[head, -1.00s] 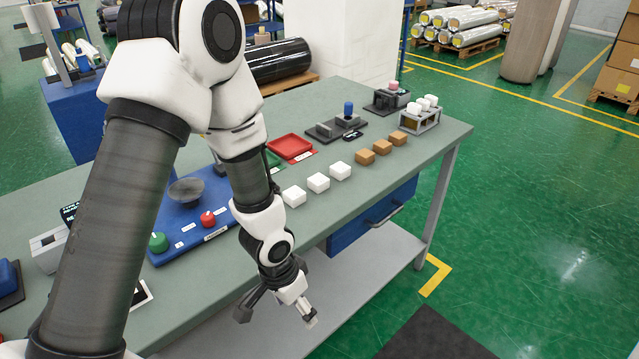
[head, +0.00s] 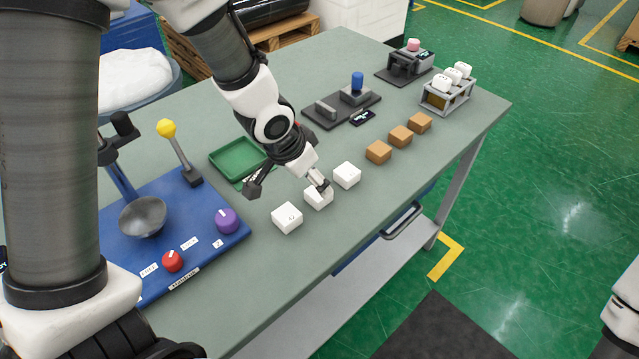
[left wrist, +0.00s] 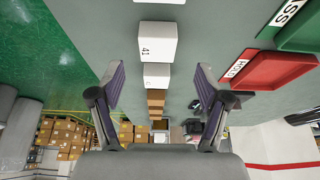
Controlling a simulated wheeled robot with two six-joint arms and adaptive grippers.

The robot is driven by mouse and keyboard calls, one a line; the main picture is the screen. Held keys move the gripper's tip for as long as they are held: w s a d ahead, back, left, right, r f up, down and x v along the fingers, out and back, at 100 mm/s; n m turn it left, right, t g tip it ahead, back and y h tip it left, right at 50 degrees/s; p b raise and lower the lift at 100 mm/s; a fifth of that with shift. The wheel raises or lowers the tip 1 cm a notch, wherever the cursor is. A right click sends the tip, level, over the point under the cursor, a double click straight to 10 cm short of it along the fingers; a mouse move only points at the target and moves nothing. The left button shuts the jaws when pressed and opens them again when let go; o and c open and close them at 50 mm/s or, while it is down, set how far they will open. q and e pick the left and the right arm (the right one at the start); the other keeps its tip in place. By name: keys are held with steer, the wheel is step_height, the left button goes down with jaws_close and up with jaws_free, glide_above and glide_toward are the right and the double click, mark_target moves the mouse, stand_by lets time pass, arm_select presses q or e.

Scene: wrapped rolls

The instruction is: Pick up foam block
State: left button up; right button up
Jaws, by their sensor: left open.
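Three white blocks, which look like the foam blocks, lie in a row on the grey-green table: the near one (head: 287,219), the middle one (head: 316,200) and the far one (head: 346,175). My left gripper (head: 321,184) is open and empty, just over the middle block, partly hiding it. In the left wrist view the open left gripper (left wrist: 160,85) has its fingers either side of the row. A white block marked with a number (left wrist: 157,45) and a smaller-looking one (left wrist: 156,76) show there. I cannot tell if the fingertips touch a block. My right gripper is out of view.
Three brown blocks (head: 400,136) continue the row. A green tray (head: 238,158), a blue control panel (head: 190,215) with knobs and a lever, and dark fixtures (head: 342,108) stand behind. A red tray (left wrist: 275,70) shows in the wrist view. The table's front strip is clear.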

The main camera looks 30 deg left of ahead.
mark_target(319, 196)
arm_select(q)
steer(key=x, duration=0.6)
steer(key=shift+w+r, duration=0.1)
steer(key=shift+w, duration=0.05)
steer(key=shift+d+r, duration=0.15)
steer(key=shift+s+r, duration=0.1)
steer(key=shift+s, duration=0.15)
steer(key=shift+c, duration=1.1)
steer(key=c, duration=0.8)
